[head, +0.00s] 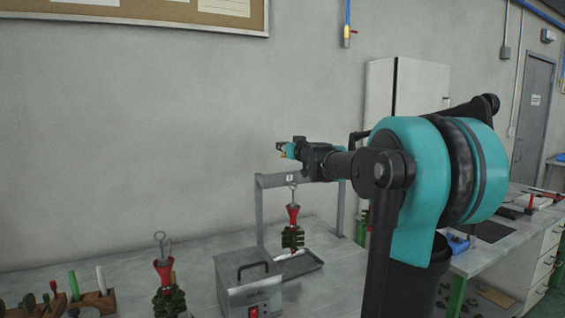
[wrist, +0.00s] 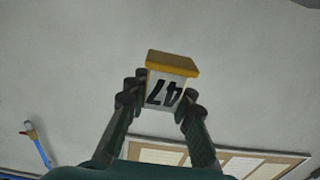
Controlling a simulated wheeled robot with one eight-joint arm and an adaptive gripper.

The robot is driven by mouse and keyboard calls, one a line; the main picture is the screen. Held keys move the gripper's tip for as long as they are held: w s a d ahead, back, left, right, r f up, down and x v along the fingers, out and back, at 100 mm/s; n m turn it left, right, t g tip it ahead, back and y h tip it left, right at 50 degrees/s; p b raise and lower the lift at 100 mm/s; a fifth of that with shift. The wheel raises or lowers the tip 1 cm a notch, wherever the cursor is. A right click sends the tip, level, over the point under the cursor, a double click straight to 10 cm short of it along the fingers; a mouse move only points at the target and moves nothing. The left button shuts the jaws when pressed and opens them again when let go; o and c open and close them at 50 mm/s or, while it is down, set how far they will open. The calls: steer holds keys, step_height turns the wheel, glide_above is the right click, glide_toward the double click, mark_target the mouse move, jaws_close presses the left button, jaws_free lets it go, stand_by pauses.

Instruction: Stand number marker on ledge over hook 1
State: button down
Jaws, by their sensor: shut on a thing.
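My gripper (head: 285,150) is shut on the number marker (wrist: 166,88), a small block with a white face reading 47 and a yellow-orange edge. In the wrist view the digits appear upside down, and a finger presses each side. In the head view the marker is a tiny orange patch at the gripper tip, above the left part of the grey rack (head: 259,208). The rack's top bar is the ledge, with a small plate marked 1 (head: 290,177). Below the plate, hook 1 (head: 293,192) carries a red-topped dark green wax tree (head: 293,235). My arm hides the ledge's right part.
A grey machine (head: 246,287) with a red switch stands in front of the rack, beside a dark tray (head: 297,264). The wall behind is bare below a pinboard (head: 190,14).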

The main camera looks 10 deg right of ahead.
steer(key=shift+f, duration=2.8)
steer(key=shift+f, duration=0.15)
steer(key=c, duration=1.3)
jaws_free()
steer(key=v, duration=1.2)
